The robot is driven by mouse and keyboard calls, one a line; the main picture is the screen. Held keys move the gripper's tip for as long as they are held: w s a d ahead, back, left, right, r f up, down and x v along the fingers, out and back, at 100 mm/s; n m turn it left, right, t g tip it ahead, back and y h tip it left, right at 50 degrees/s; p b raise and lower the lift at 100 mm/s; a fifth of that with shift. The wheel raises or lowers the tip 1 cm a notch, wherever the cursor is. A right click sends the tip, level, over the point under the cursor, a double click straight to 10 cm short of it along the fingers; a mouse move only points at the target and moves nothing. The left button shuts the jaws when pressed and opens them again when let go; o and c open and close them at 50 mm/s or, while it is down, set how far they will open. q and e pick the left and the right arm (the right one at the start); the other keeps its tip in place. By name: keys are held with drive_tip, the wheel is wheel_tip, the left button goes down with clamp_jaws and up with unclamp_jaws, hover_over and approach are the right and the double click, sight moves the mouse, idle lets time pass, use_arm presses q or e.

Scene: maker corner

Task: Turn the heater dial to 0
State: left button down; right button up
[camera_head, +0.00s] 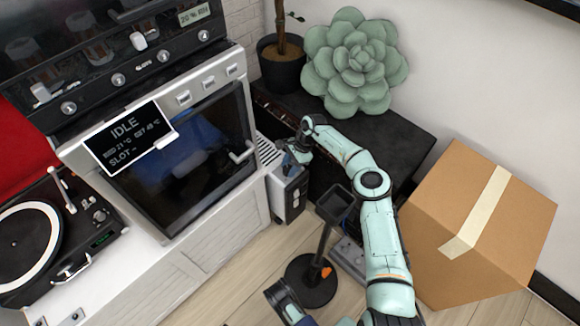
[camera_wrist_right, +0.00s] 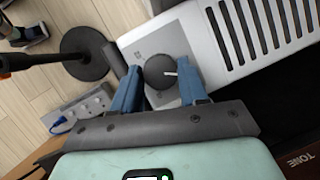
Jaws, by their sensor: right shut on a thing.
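The heater (camera_head: 289,198) is a pale box with a slotted top, standing on the floor beside the oven cabinet. In the right wrist view its dark round dial (camera_wrist_right: 158,71) sits on a grey panel (camera_wrist_right: 150,45) next to the slots. The dial's white pointer mark points to the right in that view; I cannot read any numbers around it. My right gripper (camera_wrist_right: 158,86) is shut on the dial, with one blue finger on each side. In the head view the right gripper (camera_head: 298,153) is at the heater's top and hides the dial. I cannot make out my left gripper.
A dark stand (camera_head: 318,270) with a round base is close to my right arm. A power strip (camera_wrist_right: 82,110) lies on the floor. A cardboard box (camera_head: 480,225) is at the right. A potted plant (camera_head: 282,75) and a green succulent (camera_head: 355,65) are behind the gripper.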

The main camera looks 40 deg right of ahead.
drive_tip(key=shift+n, duration=0.6)
drive_tip(key=shift+f+g, duration=0.1)
drive_tip(key=shift+g, duration=0.2)
drive_tip(key=o, duration=1)
drive_tip(key=shift+o, duration=0.2)
use_arm(q)
drive_tip(key=shift+w+d+r+t+p, duration=0.15)
drive_tip(key=shift+w+r+p, duration=0.1)
drive_tip(key=shift+w, duration=0.25)
drive_tip(key=shift+w+a+r+t+p, duration=0.15)
drive_tip(key=shift+w+p, duration=0.1)
drive_tip(key=shift+w, duration=0.2)
use_arm(e)
drive_tip(key=v, duration=0.7)
drive_tip(key=shift+r, duration=0.25)
use_arm(q)
drive_tip(key=shift+d, duration=0.1)
use_arm(e)
drive_tip(key=shift+d, duration=0.15)
